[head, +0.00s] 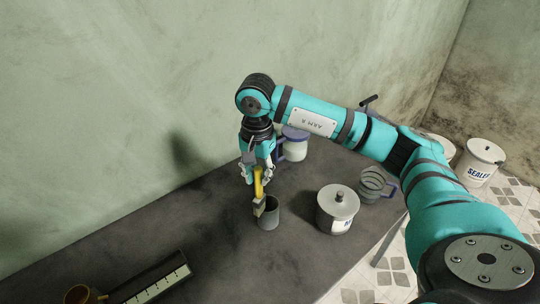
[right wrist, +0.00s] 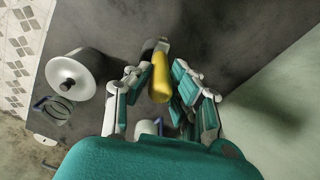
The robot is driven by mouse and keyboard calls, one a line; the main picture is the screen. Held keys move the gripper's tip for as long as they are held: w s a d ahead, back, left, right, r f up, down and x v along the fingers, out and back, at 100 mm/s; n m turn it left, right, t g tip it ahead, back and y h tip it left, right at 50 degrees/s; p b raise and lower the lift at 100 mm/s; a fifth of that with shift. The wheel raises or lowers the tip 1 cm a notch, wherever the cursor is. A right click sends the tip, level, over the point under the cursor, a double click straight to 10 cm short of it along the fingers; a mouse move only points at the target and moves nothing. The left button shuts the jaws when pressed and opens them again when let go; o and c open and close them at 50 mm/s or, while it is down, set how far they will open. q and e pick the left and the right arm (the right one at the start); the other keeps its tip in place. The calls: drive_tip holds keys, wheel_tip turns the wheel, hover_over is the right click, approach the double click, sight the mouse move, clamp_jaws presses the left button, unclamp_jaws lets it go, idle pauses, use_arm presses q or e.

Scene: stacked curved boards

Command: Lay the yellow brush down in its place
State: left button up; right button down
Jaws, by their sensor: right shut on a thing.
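The yellow brush (head: 258,182) hangs upright, head down, from my right gripper (head: 257,176), which is shut on its handle. The brush head is at the left rim of a dark grey cup (head: 271,214) on the table; I cannot tell whether it is inside, above or in front of the cup. In the right wrist view, the yellow handle (right wrist: 160,80) is between the fingers of my right gripper (right wrist: 157,84), and its far end points at the table. My left gripper is out of view. No marked place for the brush can be made out for certain.
On the dark table (head: 210,262) stand a lidded white pot (head: 338,208), a glass jug (head: 373,186) and a white mug-like vessel (head: 295,148) behind. At lower left are a long dark holder with a marked white strip (head: 160,286) and a brown mug (head: 79,294). The table's left middle is clear.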

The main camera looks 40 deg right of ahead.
use_arm(q)
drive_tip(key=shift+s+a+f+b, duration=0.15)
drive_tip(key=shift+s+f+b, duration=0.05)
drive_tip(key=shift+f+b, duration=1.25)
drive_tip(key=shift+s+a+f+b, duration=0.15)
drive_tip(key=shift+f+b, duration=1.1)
drive_tip(key=shift+b, duration=0.25)
use_arm(e)
drive_tip(key=w+d+f+m, duration=0.2)
drive_tip(key=d+f+m, duration=0.2)
drive_tip(key=f, duration=0.4)
drive_tip(key=shift+f+m, duration=0.25)
drive_tip(key=shift+m, duration=0.05)
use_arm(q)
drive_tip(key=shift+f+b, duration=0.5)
use_arm(e)
drive_tip(key=shift+f, duration=0.6)
drive_tip(key=c, duration=1.1)
unclamp_jaws()
